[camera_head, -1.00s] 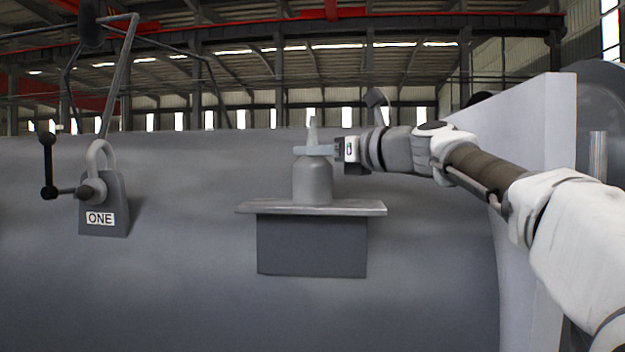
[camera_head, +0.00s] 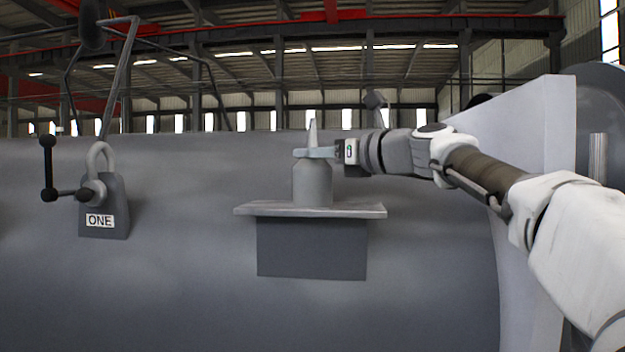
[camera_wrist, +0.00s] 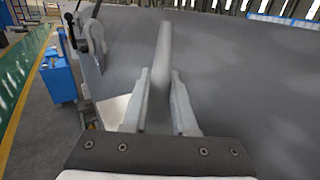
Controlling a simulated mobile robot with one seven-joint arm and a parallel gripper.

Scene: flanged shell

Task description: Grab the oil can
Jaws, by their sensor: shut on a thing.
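The oil can (camera_head: 313,185) is a grey cylinder with a narrowing top and a thin upright spout. It stands upright on a flat shelf (camera_head: 262,209) fixed to the large grey shell. My gripper (camera_head: 313,153) reaches in from the right and is shut around the can's upper part, just below the spout. In the wrist view the can's spout (camera_wrist: 162,60) rises between the two fingers (camera_wrist: 160,105). The can's lower body is hidden in that view. In the head view the can's base appears to rest on the shelf.
A grey block with a shackle, labelled ONE (camera_head: 101,218), sits on the shell at the left, beside a black-knobbed handle (camera_head: 47,165). A pale flange (camera_head: 540,170) stands at the right behind my arm. A blue cabinet (camera_wrist: 58,77) shows in the wrist view.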

